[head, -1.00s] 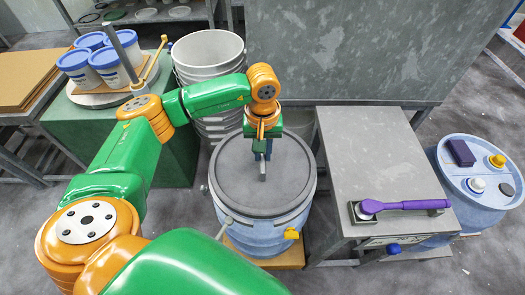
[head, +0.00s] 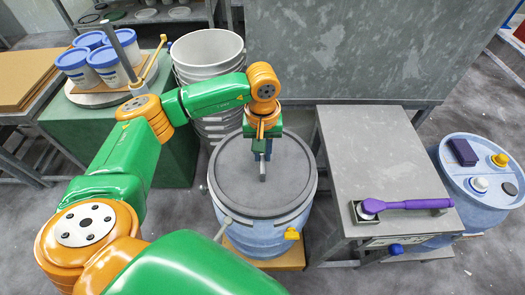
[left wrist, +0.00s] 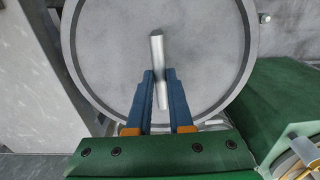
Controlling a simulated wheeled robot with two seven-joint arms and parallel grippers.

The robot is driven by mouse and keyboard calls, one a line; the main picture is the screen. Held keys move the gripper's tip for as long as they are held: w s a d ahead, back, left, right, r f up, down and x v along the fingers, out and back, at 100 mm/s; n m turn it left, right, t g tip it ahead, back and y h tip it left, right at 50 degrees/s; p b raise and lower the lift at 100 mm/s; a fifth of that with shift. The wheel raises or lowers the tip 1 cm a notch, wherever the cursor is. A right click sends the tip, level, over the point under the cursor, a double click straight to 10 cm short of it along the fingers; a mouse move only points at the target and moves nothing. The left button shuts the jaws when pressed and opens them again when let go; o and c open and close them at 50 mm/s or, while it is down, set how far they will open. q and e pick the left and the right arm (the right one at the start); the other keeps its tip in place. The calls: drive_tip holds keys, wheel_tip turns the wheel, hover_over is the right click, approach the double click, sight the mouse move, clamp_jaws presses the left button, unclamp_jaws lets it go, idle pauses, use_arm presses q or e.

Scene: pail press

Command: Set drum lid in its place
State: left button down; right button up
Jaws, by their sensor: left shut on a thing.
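The drum lid (head: 240,190) is a dark grey disc with a raised rim and a bar handle (head: 263,172). It lies level over the top of the blue drum (head: 262,238); I cannot tell whether it is fully seated or slightly above the rim. My left gripper (head: 263,157) is over the lid's middle, pointing down, shut on the handle. In the left wrist view, the blue fingers (left wrist: 161,75) stand on both sides of the handle (left wrist: 157,50), with the grey lid (left wrist: 110,55) behind. My right gripper is not in view.
Stacked grey pails (head: 208,50) stand behind the drum. A grey bench (head: 375,150) with a purple-handled tool (head: 405,204) is close on its right. Another blue drum (head: 470,190) stands at far right. Lidded tubs (head: 108,65) sit on a turntable at left.

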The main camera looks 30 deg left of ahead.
use_arm(q)
drive_tip(key=shift+f+b, duration=1.4)
drive_tip(key=shift+f, duration=0.2)
drive_tip(key=shift+r, duration=0.15)
drive_tip(key=shift+c, duration=2.1)
unclamp_jaws()
wheel_tip(320, 180, up, 8)
drive_tip(key=p, duration=0.6)
drive_tip(key=shift+r, duration=0.1)
